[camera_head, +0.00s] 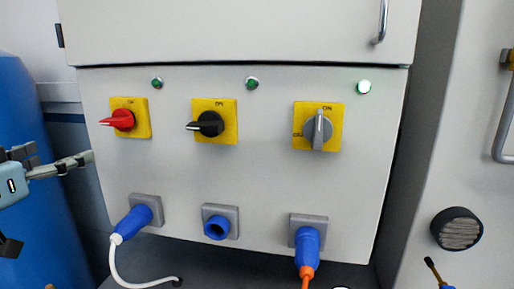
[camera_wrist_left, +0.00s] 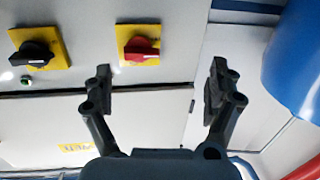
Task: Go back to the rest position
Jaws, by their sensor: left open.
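My left gripper (camera_head: 58,160) is at the left edge of the head view, left of the grey panel (camera_head: 275,175) and apart from it. In the left wrist view its two dark fingers (camera_wrist_left: 162,85) stand wide apart with nothing between them. The red switch (camera_head: 122,119) on its yellow plate is the nearest switch to it; it also shows in the left wrist view (camera_wrist_left: 140,46). My right gripper is not in view.
Below are sockets, with blue plugs at left (camera_head: 133,222) and right (camera_head: 307,248); the middle socket (camera_head: 217,226) has no cable. A blue barrel (camera_head: 35,235) stands left.

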